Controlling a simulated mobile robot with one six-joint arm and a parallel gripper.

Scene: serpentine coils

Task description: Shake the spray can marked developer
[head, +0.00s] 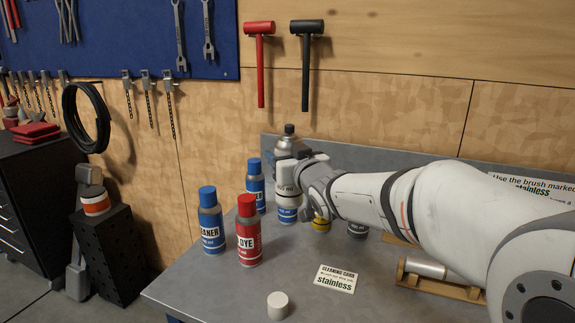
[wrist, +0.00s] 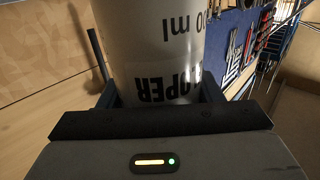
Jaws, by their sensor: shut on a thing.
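The spray can marked developer (head: 287,143) is pale grey with a dark cap, held upright above the back of the bench in the head view. In the wrist view the can (wrist: 160,35) fills the space between the fingers, with "OPER" and "00 ml" readable upside down. My gripper (head: 288,168) is shut around the can's body. It also shows in the wrist view (wrist: 160,92), with one finger on each side of the can. The gripper hides part of the can's label in the head view.
Blue cans (head: 211,222) and a red dye can (head: 248,232) stand left on the grey bench (head: 225,285). A blue-banded item (head: 287,214) shows just below the held can. A white cap (head: 278,305) and a card (head: 335,279) lie in front. Hammers (head: 306,65) hang behind.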

